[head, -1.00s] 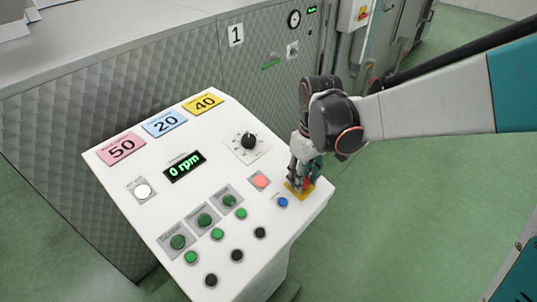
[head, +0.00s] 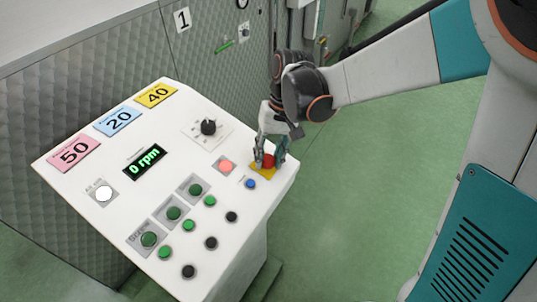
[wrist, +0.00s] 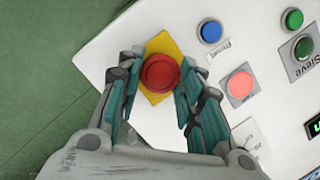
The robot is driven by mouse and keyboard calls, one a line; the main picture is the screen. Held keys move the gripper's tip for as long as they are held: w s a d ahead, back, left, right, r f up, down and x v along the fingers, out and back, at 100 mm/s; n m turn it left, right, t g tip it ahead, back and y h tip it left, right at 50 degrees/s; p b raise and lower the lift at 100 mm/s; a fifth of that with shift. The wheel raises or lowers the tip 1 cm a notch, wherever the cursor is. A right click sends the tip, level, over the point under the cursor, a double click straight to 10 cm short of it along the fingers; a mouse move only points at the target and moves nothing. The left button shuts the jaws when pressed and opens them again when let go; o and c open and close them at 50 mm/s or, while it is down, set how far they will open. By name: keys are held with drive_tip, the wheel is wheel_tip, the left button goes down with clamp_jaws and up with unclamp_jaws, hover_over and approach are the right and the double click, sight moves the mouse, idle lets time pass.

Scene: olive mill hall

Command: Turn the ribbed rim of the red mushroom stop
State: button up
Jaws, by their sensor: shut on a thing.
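The red mushroom stop (head: 268,160) sits on a yellow square plate (head: 263,175) at the right edge of the sloping white control panel. In the wrist view the stop (wrist: 159,72) is round and red, with a raised rim, on the yellow plate (wrist: 163,42). My gripper (head: 270,156) comes down on it from above. In the wrist view the fingers of my gripper (wrist: 162,80) lie on the left and right of the stop and are shut on its rim. The ribs are too small to make out.
A blue button (head: 250,184) and a lit pink-red button (head: 226,166) are close by. The black rotary knob (head: 208,127), green buttons (head: 195,190) and the 0 rpm display (head: 145,161) lie further left. Green floor (head: 340,220) is open to the right.

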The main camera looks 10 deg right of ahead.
drive_tip(key=shift+m, duration=0.3)
idle(0.4)
drive_tip(key=o, duration=1.1)
drive_tip(key=shift+c, duration=0.2)
drive_tip(key=v, duration=1.2)
drive_tip(key=shift+d, duration=0.15)
